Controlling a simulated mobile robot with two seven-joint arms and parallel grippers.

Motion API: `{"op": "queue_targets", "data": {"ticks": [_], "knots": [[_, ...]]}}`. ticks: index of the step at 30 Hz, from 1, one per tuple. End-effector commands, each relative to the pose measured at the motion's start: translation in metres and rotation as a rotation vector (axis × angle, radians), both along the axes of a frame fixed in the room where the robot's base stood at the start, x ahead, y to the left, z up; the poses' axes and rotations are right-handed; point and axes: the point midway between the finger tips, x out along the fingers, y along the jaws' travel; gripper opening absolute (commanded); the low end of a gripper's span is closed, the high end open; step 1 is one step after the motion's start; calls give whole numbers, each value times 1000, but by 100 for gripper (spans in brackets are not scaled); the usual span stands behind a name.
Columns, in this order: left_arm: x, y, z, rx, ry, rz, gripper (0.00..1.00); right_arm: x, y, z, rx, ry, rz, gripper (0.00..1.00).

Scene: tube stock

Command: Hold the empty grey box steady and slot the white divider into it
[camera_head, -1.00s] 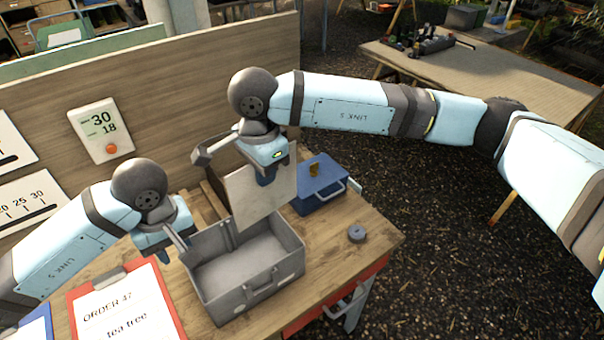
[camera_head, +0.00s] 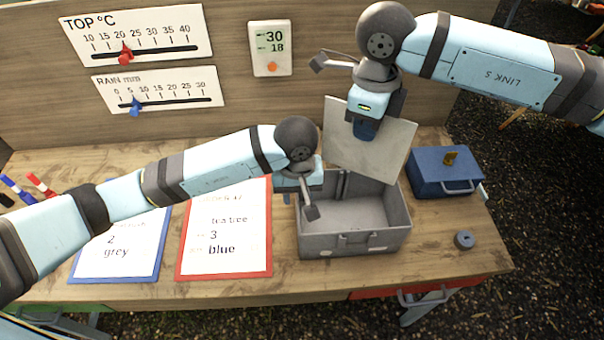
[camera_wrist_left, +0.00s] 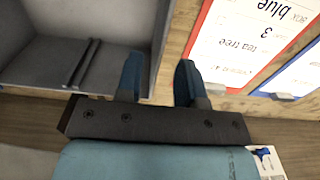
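The grey box (camera_head: 352,244) stands upright and empty on the wooden table, with a pair of ribs on its inner back wall. My left gripper (camera_head: 310,190) is at its left wall. The left wrist view shows that gripper (camera_wrist_left: 158,80) open, one blue finger inside the box (camera_wrist_left: 32,68) and one outside, with a gap to the wall on the outer side. The white divider (camera_head: 365,150) hangs tilted above the back of the box. My right gripper (camera_head: 366,128) is shut on its upper edge; the finger behind it is hidden.
A blue case (camera_head: 440,174) and a small grey disc (camera_head: 464,239) are right of the box. A red clipboard (camera_head: 266,240) and a blue clipboard (camera_head: 160,255) lie to its left. A wooden board (camera_head: 230,70) with gauges rises behind.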

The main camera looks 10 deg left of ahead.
Motion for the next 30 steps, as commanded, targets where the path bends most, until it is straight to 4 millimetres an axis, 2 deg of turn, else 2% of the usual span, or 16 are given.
{"op": "queue_targets", "data": {"ticks": [3,9,21,22,26,30], "knots": [[-1,-1,-23,-1,5,1,35,0,0,0,0,0,0,0],[0,0,-45,-1,2,1,35,0,0,0,0,0,1,0],[0,0,-52,0,-1,0,35,0,0,0,0,0,1,0],[0,0,-52,0,-1,0,30,0,0,0,0,0,1,0],[0,0,-52,0,0,0,1,0,0,0,0,0,1,0],[0,0,-52,0,0,0,0,0,0,0,0,0,1,0]]}}
